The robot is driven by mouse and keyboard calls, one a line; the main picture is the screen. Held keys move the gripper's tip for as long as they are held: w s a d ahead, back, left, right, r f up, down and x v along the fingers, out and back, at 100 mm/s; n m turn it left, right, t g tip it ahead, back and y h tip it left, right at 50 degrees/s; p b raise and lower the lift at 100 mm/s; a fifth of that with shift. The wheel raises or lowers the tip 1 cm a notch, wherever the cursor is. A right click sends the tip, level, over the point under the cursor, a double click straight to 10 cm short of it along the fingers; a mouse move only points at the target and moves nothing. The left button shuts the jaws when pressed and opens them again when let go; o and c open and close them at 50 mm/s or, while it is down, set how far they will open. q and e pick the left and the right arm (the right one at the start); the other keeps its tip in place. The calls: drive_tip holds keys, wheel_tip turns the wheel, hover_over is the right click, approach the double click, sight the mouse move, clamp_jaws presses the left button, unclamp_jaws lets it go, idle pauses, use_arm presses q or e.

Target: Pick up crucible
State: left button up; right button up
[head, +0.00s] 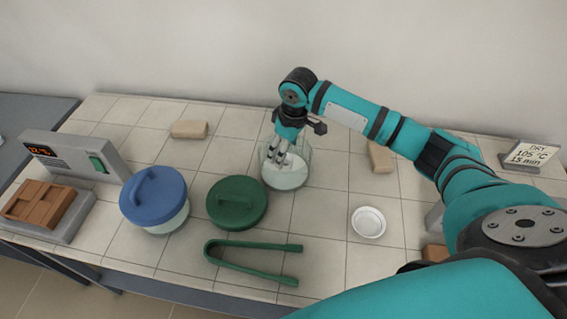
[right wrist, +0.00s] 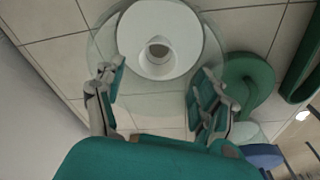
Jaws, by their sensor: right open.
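A small white crucible (right wrist: 158,44) stands upright on a round white plate (right wrist: 132,50) inside a clear glass bowl. The glass bowl (head: 285,180) is at the middle of the table in the head view, where my fingers hide most of the crucible. My right gripper (head: 282,158) points down into the bowl. In the right wrist view my right gripper (right wrist: 160,72) is open, with one finger at each side and nothing between the tips. The crucible shows beyond the fingertips, toward the top of the picture. My left gripper is in neither view.
A green lid (head: 237,203) lies left of the bowl, with a blue-lidded jar (head: 154,198) farther left. Green tongs (head: 252,262) lie in front. A white dish (head: 368,222) is at right. A balance (head: 72,160) with a brown block stands at far left. A sign (head: 528,155) stands at far right.

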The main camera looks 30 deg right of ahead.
sight(288, 162)
drive_tip(key=shift+w+d+f+p, duration=0.1)
drive_tip(key=shift+f+p, duration=0.1)
drive_tip(key=shift+f, duration=0.9)
drive_tip(key=shift+w+a+f+p, duration=0.1)
drive_tip(key=shift+f+p, duration=0.05)
drive_tip(key=shift+f, duration=0.9)
drive_tip(key=shift+w+d+f+p, duration=0.1)
drive_tip(key=shift+f+p, duration=0.1)
drive_tip(key=shift+f, duration=0.9)
drive_tip(key=c, duration=1.3)
